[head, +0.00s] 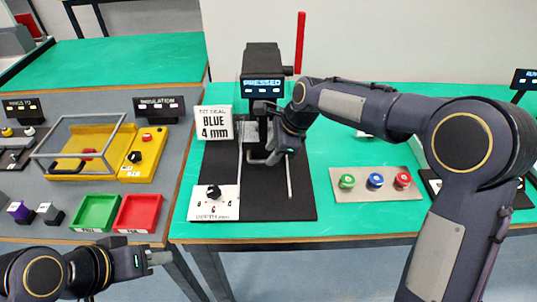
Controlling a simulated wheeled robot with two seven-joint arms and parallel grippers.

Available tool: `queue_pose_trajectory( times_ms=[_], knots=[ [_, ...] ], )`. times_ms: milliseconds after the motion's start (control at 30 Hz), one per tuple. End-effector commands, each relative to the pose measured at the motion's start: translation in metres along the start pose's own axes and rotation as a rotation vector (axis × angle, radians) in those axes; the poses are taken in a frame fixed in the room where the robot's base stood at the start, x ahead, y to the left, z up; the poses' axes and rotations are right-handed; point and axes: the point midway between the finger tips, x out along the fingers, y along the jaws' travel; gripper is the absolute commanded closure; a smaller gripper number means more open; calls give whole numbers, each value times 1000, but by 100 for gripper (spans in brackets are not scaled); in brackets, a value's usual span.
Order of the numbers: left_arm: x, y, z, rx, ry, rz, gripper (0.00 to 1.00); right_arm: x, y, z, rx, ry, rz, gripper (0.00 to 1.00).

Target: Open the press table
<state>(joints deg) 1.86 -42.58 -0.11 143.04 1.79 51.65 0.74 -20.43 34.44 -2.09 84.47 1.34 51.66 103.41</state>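The press (262,58) is a black machine on a dark base plate (215,165), on the green table. Its display (262,87) reads "PRESSED". A red lever (299,42) stands upright at its right side. My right gripper (268,157) is low in front of the press column, above the base plate. Its fingers are dark against the dark press, so I cannot tell whether they are open or touch anything. Part of the press is hidden behind my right arm. My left gripper (160,258) is at the lower left, in front of the grey table, away from the press; its finger gap is not clear.
A card (214,122) reads "BLUE 4 mm". A white dial panel (214,203) sits at the front. A panel (378,184) with green, blue and red knobs is to the right. Green (96,212) and red (139,213) trays and a yellow station (142,155) are left.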

Motion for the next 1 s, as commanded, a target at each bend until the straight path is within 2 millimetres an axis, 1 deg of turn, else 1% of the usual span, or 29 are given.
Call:
queue_pose_trajectory(
  times_ms=[33, 100, 200, 500, 567, 767, 800, 1000],
  knots=[
    [1, 0, 0, 0, 0, 0, 64, 8, 0, -1, 0, 1, 3, 66],
    [1, 0, 0, 0, 0, 0, 64, 16, 0, -1, 0, 1, 1, 66],
    [1, -1, 1, 0, 0, 0, 64, 23, 0, -1, 0, 1, 1, 66],
    [1, -1, 0, 0, 0, 0, 64, 25, 0, -1, 0, 0, -1, 66],
    [1, -1, 0, 0, 0, 0, 64, 25, 0, -1, 0, 0, -1, 72],
    [1, -1, 0, 0, 0, 0, 64, 25, 0, -1, 0, 1, -1, 98],
    [1, -1, 0, 0, 0, 0, 64, 25, 0, -1, 0, 0, -1, 100],
    [1, -1, 0, 0, 0, 0, 64, 25, 0, -1, 0, 1, -1, 100]
  ],
)
